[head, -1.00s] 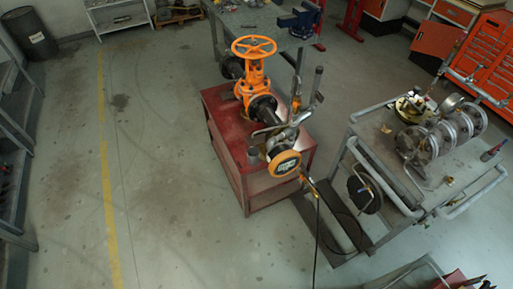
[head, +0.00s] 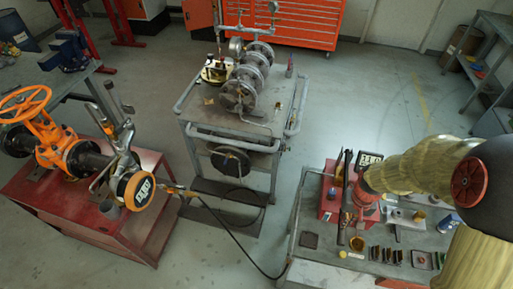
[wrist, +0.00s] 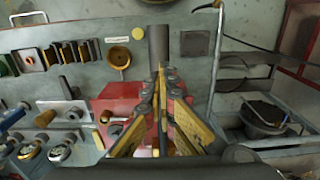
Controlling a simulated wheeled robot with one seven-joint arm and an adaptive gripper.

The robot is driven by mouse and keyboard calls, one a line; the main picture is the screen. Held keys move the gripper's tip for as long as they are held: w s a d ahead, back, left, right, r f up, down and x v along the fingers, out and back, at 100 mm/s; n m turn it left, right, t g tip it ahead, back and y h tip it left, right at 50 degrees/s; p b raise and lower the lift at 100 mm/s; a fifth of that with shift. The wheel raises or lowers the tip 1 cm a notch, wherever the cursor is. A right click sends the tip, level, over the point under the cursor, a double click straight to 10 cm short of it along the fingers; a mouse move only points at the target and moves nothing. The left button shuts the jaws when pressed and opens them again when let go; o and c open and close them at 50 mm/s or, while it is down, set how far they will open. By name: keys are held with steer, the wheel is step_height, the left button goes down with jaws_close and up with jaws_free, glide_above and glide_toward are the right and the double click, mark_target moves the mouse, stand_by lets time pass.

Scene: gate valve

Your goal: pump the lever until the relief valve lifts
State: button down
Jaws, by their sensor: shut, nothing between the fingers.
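A red hand pump (head: 331,203) stands on the grey bench at right in the head view; its red body also shows in the wrist view (wrist: 118,100). A dark bar, seemingly its lever (head: 347,195), runs along it toward the bench front. In the wrist view a dark grey cylinder (wrist: 159,45), likely the lever's end, shows just beyond my gripper (wrist: 160,72). My gripper is shut and empty; whether it touches the bar I cannot tell. I cannot make out the relief valve for certain.
A black hose (head: 235,237) runs from the gauge end of the valve across the floor gap to the pump bench. A grey cart (head: 197,105) with flanged parts stands in the middle. Small parts and an orange cup (wrist: 117,58) crowd the bench near my gripper.

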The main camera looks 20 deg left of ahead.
steer(key=shift+p, duration=0.3)
step_height(320, 180, up, 10)
steer(key=p, duration=0.7)
steer(key=shift+r+p, duration=0.25)
steer(key=shift+p, duration=0.05)
step_height(320, 180, up, 5)
steer(key=p, duration=0.3)
